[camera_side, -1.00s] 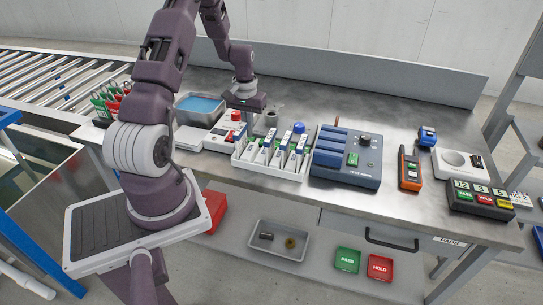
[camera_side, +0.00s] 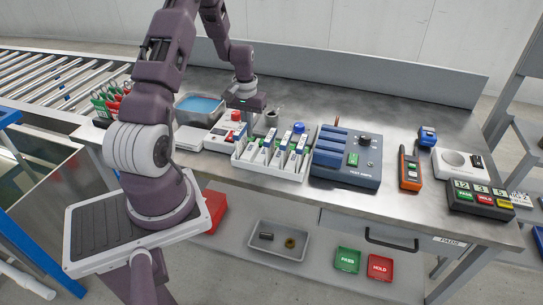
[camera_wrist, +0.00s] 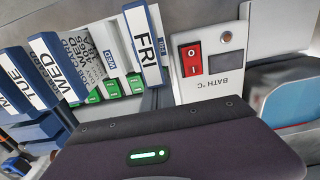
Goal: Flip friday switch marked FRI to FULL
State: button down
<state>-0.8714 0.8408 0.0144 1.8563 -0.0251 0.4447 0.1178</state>
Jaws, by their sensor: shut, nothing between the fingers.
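The white label marked FRI (camera_wrist: 146,46) is on a blue-edged upright piece near the middle of the wrist view, with green-marked bases beside it. In the side view a white tray (camera_side: 240,164) holds several such white pieces with blue tops; their lettering is too small to read there. My gripper (camera_side: 246,118) is shut and empty, above the left end of that tray and close to the bath box. Its dark housing fills the bottom of the wrist view and its fingertips are not seen there. I cannot make out a FULL mark or the switch's position.
A white box marked BATH °C (camera_wrist: 217,85) with a red rocker switch (camera_wrist: 191,58) stands right beside FRI. Pieces marked WED (camera_wrist: 57,67) and TUE (camera_wrist: 17,75) are to the left.

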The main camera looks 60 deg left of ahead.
jog(key=shift+f, duration=0.9)
dwell(0.8)
jog(key=shift+r, duration=3.5)
jog(key=w+d+r+m+t+y, duration=0.15)
jog(key=d+r+m, duration=0.25)
jog(key=d+r, duration=1.3)
jog(key=s+d+r+m+t, duration=0.2)
jog(key=s+d, duration=0.5)
jog(key=s, duration=0.1)
jog(key=s+d+r+m+t+h, duration=0.1)
jog(key=s+d+r+m+t, duration=0.1)
jog(key=s+d, duration=0.5)
jog(key=shift+s+d+r+m, duration=0.4)
jog(key=shift+d+r+m, duration=0.1)
jog(key=shift+d+r, duration=0.3)
